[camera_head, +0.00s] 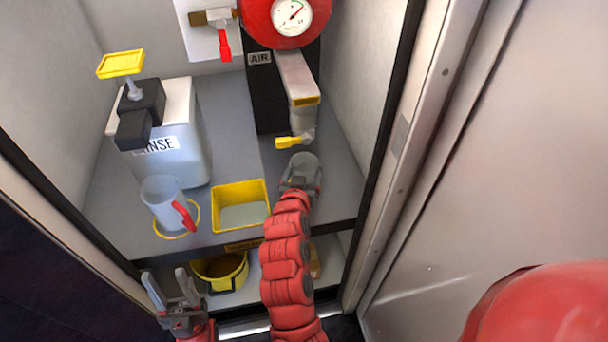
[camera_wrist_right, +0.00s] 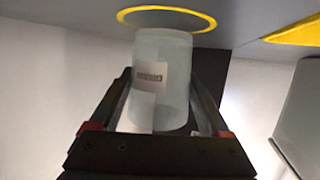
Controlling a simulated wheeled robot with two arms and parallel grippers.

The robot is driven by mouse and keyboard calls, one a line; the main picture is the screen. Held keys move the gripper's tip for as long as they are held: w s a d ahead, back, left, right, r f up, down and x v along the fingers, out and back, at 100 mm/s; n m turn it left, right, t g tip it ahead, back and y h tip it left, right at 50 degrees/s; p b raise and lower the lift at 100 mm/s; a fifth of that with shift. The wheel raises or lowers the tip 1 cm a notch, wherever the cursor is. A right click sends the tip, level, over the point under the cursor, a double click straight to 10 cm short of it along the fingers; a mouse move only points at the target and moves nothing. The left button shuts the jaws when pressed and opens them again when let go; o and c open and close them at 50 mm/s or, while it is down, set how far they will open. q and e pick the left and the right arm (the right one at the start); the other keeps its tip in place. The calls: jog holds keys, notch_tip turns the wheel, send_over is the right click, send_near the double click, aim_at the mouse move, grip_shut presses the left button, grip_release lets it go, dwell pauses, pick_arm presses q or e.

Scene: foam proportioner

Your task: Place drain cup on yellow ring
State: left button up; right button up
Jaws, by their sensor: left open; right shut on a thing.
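The drain cup (camera_head: 304,164) is a grey, translucent cup under the outlet with the yellow tap (camera_head: 289,142). My right gripper (camera_head: 301,182) is shut on it. In the right wrist view the cup (camera_wrist_right: 162,85) with a small label sits between both fingers (camera_wrist_right: 162,105). A yellow ring (camera_wrist_right: 128,14) on a grey surface shows just beyond the cup's end in that view; the cup partly covers it, and contact cannot be told. In the head view another yellow ring (camera_head: 160,234) lies around the base of a jug. My left gripper (camera_head: 172,280) is open and empty, low at the left.
The jug (camera_head: 160,200) with a red handle stands front left on the grey shelf, before the rinse container (camera_head: 178,165). A yellow-rimmed tray (camera_head: 240,188) stands between jug and drain cup. A yellow bucket (camera_head: 222,270) is below. The cabinet's right wall (camera_head: 365,110) is close.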

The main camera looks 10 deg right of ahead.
jog(key=shift+f, duration=0.55)
jog(key=shift+r, duration=0.15)
jog(key=o, duration=1.2)
jog(key=shift+o, duration=0.2)
